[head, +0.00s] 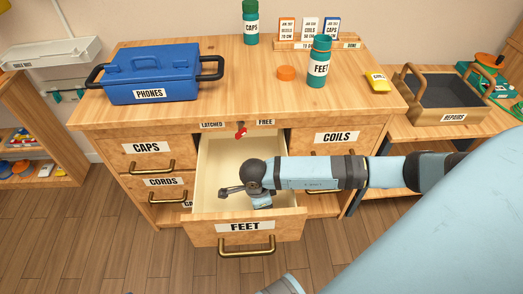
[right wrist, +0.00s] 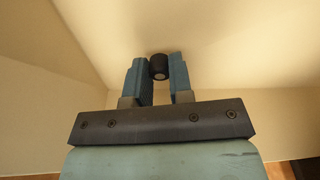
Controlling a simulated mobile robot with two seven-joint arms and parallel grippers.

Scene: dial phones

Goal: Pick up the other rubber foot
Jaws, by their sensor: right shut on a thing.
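The FEET drawer (head: 245,226) is pulled open, and its cream inside shows in the head view. My right gripper (head: 258,198) is down in the drawer. In the right wrist view a small black rubber foot (right wrist: 159,67), round with a paler end face, sits between the fingertips of my right gripper (right wrist: 157,75). The gripper is shut on it, close to the pale drawer surface. In the head view my arm and gripper hide the foot and part of the drawer. My left gripper is not in view.
A teal FEET bottle (head: 319,68) and an orange disc (head: 287,73) stand on the desk top (head: 240,70). A blue PHONES box (head: 150,75) is at left, a yellow item (head: 377,81) at right. The REPAIRS crate (head: 447,95) is farther right. A red lever (head: 241,132) is above the drawer.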

